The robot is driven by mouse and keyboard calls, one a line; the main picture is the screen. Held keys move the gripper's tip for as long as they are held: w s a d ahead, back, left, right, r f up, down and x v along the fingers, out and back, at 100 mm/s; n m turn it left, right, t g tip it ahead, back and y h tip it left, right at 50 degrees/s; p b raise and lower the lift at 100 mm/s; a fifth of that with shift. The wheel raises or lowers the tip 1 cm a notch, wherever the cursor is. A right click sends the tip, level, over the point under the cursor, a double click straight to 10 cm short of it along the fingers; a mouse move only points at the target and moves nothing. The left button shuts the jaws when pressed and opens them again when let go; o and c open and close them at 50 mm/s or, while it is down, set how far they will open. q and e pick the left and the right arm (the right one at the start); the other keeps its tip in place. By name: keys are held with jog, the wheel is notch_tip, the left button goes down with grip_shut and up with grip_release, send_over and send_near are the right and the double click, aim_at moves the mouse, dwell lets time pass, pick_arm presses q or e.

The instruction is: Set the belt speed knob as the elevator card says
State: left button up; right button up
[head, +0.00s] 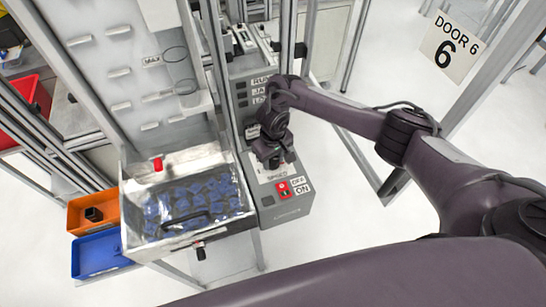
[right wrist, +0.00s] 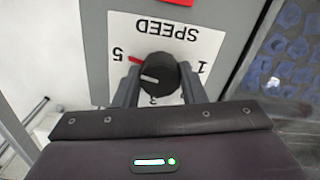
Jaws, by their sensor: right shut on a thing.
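The black belt speed knob (right wrist: 160,66) sits on a white dial plate (right wrist: 190,42) marked SPEED, which appears upside down in the right wrist view. Its white pointer points left and slightly down, between 3 and 5. A short red mark lies near the 5. My right gripper (right wrist: 159,80) has one finger on each side of the knob and is shut on it. In the head view my right gripper (head: 274,158) covers the knob on the grey control panel (head: 287,210). I cannot pick out a readable elevator card. My left gripper is not in view.
A red switch (head: 283,188) with OFF and ON labels is just below the gripper. A metal hopper (head: 190,235) of blue parts stands left of the panel. Orange (head: 80,222) and blue (head: 95,262) bins are farther left. Labels beginning RU, JA and LO are partly hidden.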

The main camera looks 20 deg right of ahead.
aim_at(273, 159)
jog(key=shift+w, duration=0.1)
jog(key=o, duration=1)
jog(key=shift+r, duration=0.1)
jog(key=shift+r, duration=0.25)
notch_tip(273, 159, up, 6)
jog(key=shift+w+f, duration=0.15)
jog(key=shift+f, duration=0.05)
jog(key=shift+r, duration=0.8)
